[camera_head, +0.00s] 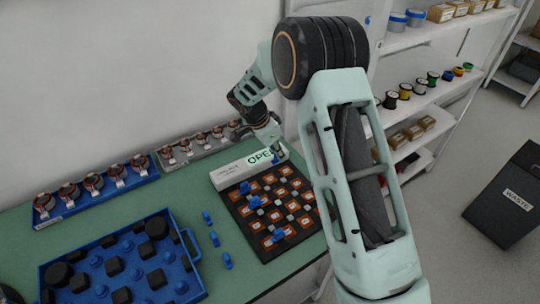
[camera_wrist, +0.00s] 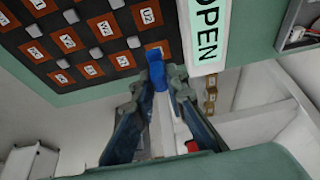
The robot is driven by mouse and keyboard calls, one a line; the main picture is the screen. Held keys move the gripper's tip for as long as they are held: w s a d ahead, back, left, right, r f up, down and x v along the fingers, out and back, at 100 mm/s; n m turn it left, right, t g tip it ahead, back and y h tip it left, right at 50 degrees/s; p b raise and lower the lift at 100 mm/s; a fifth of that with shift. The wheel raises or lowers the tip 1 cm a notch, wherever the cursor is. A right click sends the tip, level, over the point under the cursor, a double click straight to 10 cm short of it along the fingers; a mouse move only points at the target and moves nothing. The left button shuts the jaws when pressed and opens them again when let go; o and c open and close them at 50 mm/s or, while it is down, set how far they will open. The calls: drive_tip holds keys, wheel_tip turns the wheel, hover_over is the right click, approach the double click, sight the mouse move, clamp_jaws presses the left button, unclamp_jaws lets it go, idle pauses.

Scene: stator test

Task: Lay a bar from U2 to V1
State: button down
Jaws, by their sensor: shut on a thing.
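A black terminal board (camera_head: 240,222) with orange labelled squares lies on the green bench. My gripper (camera_head: 278,152) is over the back edge of the board, by the white OPEN box. In the wrist view my gripper (camera_wrist: 157,78) is shut on a blue bar (camera_wrist: 157,70), seen against an orange square; I cannot tell whether the bar touches the board. Blue pieces (camera_head: 253,202) (camera_head: 278,235) sit on the board. V1 is not clearly legible.
A white box marked OPEN (camera_head: 228,175) stands behind the board. A blue tray (camera_head: 190,245) with dark blocks is at front left. Stators stand on a blue rack (camera_head: 100,192) and a grey rack (camera_head: 205,146).

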sight(276, 160)
drive_tip(key=shift+d+f, duration=0.1)
drive_tip(key=shift+f, duration=0.1)
drive_tip(key=shift+f+b, duration=0.65)
drive_tip(key=shift+f, duration=1.9)
drive_tip(key=shift+b, duration=0.55)
drive_tip(key=shift+f+b, duration=0.65)
drive_tip(key=shift+b, duration=0.45)
drive_tip(key=c, duration=1.8)
unclamp_jaws()
drive_tip(key=shift+c, duration=0.2)
drive_tip(key=v, duration=1.2)
